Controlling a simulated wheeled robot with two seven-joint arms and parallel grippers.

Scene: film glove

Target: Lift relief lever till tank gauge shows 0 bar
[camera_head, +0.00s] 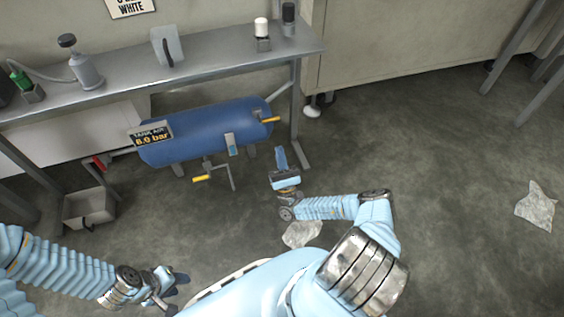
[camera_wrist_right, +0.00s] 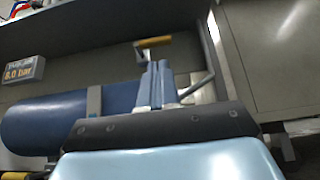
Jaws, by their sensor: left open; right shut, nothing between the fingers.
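The blue tank (camera_head: 205,133) lies under the metal bench, and its gauge sign (camera_head: 151,136) reads 8.0 bar. A yellow-handled lever (camera_head: 270,120) sticks out sideways at the tank's right end. Another yellow handle (camera_head: 202,179) hangs below the tank. I cannot tell from labels which is the relief lever. My right gripper (camera_head: 281,157) is shut and empty, to the right of and below the tank's right end. In the right wrist view, the yellow lever (camera_wrist_right: 155,42) shows just beyond the shut fingertips (camera_wrist_right: 152,68); contact is unclear. My left gripper (camera_head: 180,284) is open, low at the left, away from the tank.
The bench (camera_head: 210,68) holds a pump bottle (camera_head: 85,70) and several small items above the tank. A bench leg (camera_head: 296,130) stands close right of the lever. A grey bin (camera_head: 90,208) sits at left. The floor at right is mostly clear.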

